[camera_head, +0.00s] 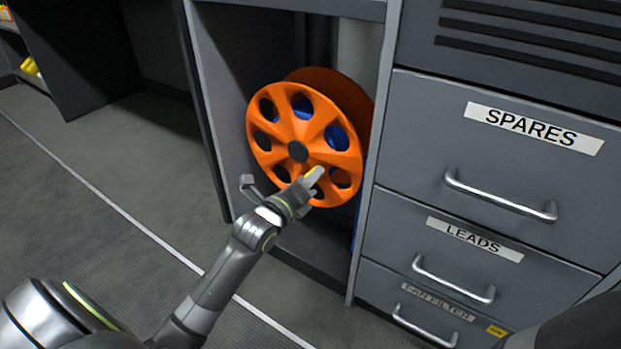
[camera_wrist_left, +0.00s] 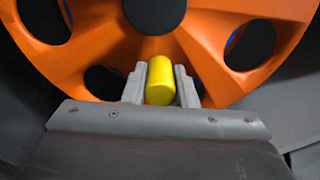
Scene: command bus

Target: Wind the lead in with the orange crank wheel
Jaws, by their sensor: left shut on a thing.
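The orange crank wheel (camera_head: 277,151) stands upright in an open bay of the grey cabinet, with several round holes and a dark hub (camera_head: 298,151). Blue lead (camera_head: 336,136) shows through the holes behind it. My left gripper (camera_head: 312,176) is at the lower right part of the wheel's face. In the left wrist view the left gripper (camera_wrist_left: 160,85) is shut on the yellow crank handle (camera_wrist_left: 160,82), one finger on each side. The orange wheel (camera_wrist_left: 215,55) fills the background there. My right gripper is not in view.
Right of the bay are grey drawers labelled SPARES (camera_head: 534,128), LEADS (camera_head: 475,239) and FAN FILTER (camera_head: 437,301), with protruding bar handles. The bay's side walls stand close to the wheel. The floor (camera_head: 130,160) to the left is clear.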

